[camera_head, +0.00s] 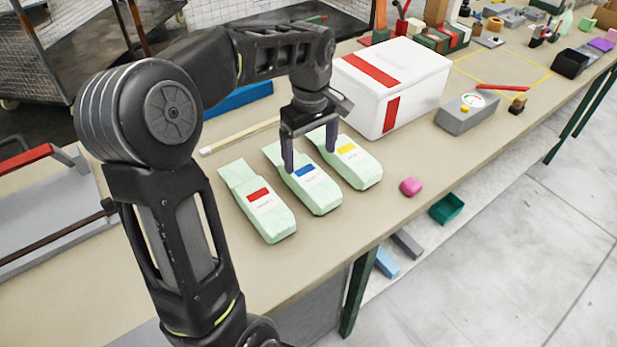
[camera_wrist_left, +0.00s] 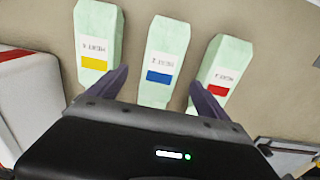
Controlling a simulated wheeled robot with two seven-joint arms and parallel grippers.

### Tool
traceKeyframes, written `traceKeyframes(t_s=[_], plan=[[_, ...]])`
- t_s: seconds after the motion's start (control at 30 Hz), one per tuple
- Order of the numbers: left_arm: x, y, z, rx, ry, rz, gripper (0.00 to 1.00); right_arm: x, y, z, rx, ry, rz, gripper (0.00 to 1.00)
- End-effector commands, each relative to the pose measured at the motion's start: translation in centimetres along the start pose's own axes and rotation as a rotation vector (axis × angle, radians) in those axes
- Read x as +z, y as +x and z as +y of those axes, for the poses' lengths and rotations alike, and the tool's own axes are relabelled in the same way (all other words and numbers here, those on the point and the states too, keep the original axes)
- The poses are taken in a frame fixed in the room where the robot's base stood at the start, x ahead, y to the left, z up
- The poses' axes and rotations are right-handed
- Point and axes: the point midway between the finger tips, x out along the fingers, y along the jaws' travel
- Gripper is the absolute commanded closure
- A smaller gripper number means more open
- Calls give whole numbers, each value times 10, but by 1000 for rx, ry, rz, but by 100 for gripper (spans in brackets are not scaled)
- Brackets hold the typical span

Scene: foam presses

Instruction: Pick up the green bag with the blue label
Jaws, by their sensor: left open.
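The green bag with the blue label (camera_head: 319,191) lies on the table between two like bags. It also shows in the left wrist view (camera_wrist_left: 164,45), centred between the fingers. The bag with the red label (camera_head: 272,218) is on its left in the head view, and the bag with the yellow label (camera_head: 362,171) on its right. My left gripper (camera_head: 310,158) is open above the blue-label bag, its fingers pointing down on either side of the bag. In the left wrist view the open fingers (camera_wrist_left: 162,88) have nothing between them but the bag below. Whether they touch any bag cannot be told. My right gripper is not in view.
A white box with red stripes (camera_head: 420,80) stands behind the bags on the right. A thin stick (camera_head: 240,136) and a blue item (camera_head: 240,98) lie behind. The table front is clear.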

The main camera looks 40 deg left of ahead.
Motion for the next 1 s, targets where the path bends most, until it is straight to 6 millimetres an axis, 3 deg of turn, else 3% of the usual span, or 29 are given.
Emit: traceKeyframes(t_s=[0.3,0.67,1.0], plan=[[0,26,-1,-1,-1,-1,11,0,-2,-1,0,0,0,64],[0,30,-1,-3,0,-2,11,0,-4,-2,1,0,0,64],[-2,74,-3,-2,0,-1,11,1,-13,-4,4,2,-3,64]])
